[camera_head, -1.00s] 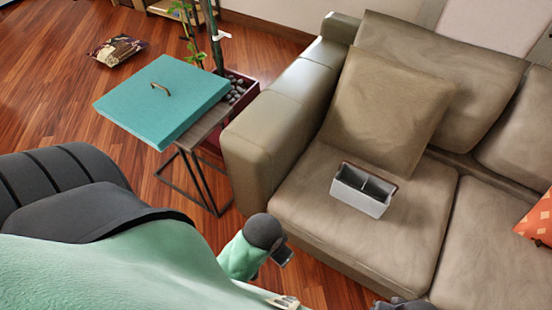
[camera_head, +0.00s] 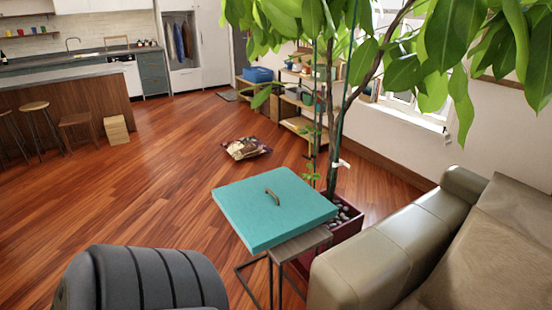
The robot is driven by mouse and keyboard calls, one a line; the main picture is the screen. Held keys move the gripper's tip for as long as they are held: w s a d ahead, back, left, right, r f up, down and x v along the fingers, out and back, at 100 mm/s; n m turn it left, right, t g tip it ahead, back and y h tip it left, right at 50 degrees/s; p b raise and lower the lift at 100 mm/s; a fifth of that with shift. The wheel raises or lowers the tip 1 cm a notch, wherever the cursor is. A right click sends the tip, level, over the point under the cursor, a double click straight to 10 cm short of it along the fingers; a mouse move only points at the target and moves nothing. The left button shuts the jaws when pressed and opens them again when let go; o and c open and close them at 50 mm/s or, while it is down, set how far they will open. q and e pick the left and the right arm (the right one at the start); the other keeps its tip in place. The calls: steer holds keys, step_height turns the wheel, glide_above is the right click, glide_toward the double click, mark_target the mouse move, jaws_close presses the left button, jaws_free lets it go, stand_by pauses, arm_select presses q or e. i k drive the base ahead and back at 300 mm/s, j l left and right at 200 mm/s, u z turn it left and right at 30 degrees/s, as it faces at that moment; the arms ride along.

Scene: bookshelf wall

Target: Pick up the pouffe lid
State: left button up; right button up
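The pouffe lid (camera_head: 248,214) is a flat teal square with a small curved handle (camera_head: 272,197) on top. It rests on a small side table (camera_head: 303,243) with a wooden top and dark metal legs, and overhangs its edge on the left. Neither of my grippers shows in the head view now.
A sofa (camera_head: 381,257) stands close to the right of the side table. A plant (camera_head: 345,105) in a dark red planter (camera_head: 350,229) is right behind it. A patterned cushion or bag (camera_head: 246,148) lies on the floor. Open wooden floor (camera_head: 160,190) is to the left.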

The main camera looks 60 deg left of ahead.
mark_target(267, 210)
steer(key=u, duration=1.8)
steer(key=z, duration=3.15)
steer(key=k+z, duration=0.55)
steer(key=z, duration=0.25)
steer(key=k+l+z, duration=0.2)
steer(key=z, duration=0.25)
steer(key=u, duration=3.5)
steer(key=j, duration=0.1)
